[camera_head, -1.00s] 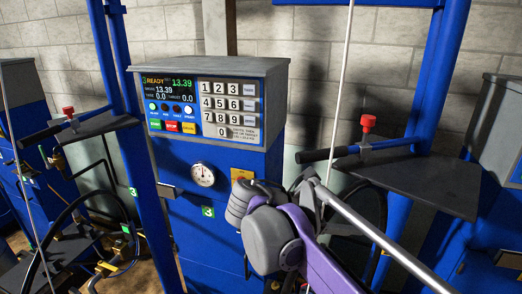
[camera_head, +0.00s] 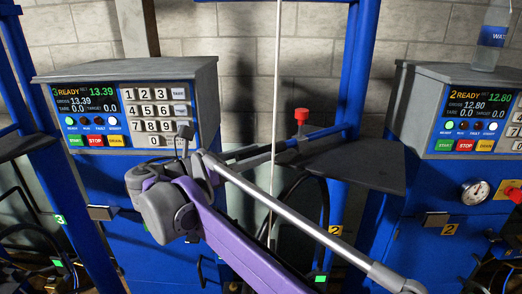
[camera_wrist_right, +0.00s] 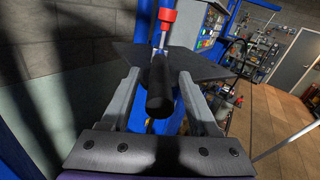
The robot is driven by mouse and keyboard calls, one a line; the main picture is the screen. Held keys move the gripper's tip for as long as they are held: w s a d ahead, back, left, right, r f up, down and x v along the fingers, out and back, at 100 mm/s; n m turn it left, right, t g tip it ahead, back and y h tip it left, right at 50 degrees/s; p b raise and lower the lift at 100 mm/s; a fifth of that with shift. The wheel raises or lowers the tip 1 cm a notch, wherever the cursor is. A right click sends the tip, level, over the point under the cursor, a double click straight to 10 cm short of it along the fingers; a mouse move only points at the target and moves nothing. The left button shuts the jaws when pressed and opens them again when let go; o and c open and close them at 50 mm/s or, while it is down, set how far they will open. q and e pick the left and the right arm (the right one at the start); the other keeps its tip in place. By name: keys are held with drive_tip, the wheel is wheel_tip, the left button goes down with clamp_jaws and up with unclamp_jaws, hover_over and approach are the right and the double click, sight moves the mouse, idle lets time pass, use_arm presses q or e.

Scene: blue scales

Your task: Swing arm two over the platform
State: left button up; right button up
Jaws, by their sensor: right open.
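Swing arm two shows a dark triangular plate (camera_head: 350,165), a red knob (camera_head: 301,115) and a black handle. It stands by a blue post with a yellow "2" tag (camera_head: 336,230). My right gripper (camera_wrist_right: 160,78) is open. In the right wrist view its two grey fingers lie either side of the black handle (camera_wrist_right: 160,95), which points towards the palm; I cannot tell whether they touch it. The red knob (camera_wrist_right: 165,18) and the plate (camera_wrist_right: 205,62) are just beyond. In the head view my wrist hides most of the fingers. I cannot make out a separate platform.
Scale console 3 (camera_head: 125,110) stands at left, reading 13.39. Scale console 2 (camera_head: 465,115) stands at right, reading 12.80, with a water bottle (camera_head: 490,35) on top. A thin pale rod (camera_head: 277,100) hangs in front of arm two. A brick wall is behind.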

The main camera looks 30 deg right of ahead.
drive_tip(key=shift+w+d, duration=0.1)
drive_tip(key=shift+d, duration=0.95)
clamp_jaws()
idle(0.7)
